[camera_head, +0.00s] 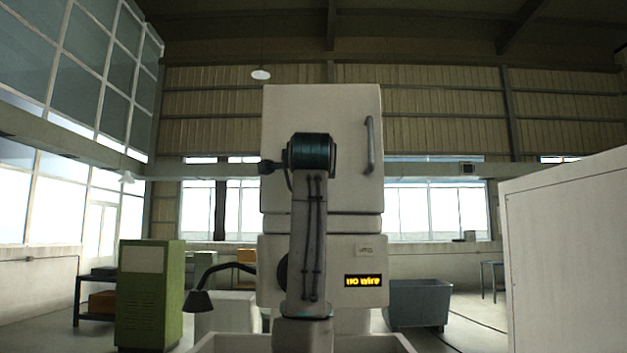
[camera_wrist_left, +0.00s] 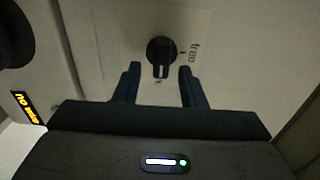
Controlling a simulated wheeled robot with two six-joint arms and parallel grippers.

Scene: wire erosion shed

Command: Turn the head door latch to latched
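The head door latch is a black round knob (camera_wrist_left: 161,50) on a pale plate in the left wrist view. Its white pointer line points down in that picture, toward a small mark too small to read. The word "free" with a tick stands right of the knob. My left gripper (camera_wrist_left: 159,80) is open, its two dark fingers apart on either side of the knob's lower part, with a gap visible on each side. In the head view my arm stands in front of the machine head (camera_head: 350,150); the left gripper and knob cannot be made out there. My right gripper is not in view.
A lit "no wire" display (camera_head: 363,281) is on the machine front, with a bar handle (camera_head: 370,145) above it. A green cabinet (camera_head: 150,295) stands left, a grey bin (camera_head: 418,302) right behind, and a large pale cabinet (camera_head: 568,250) at far right.

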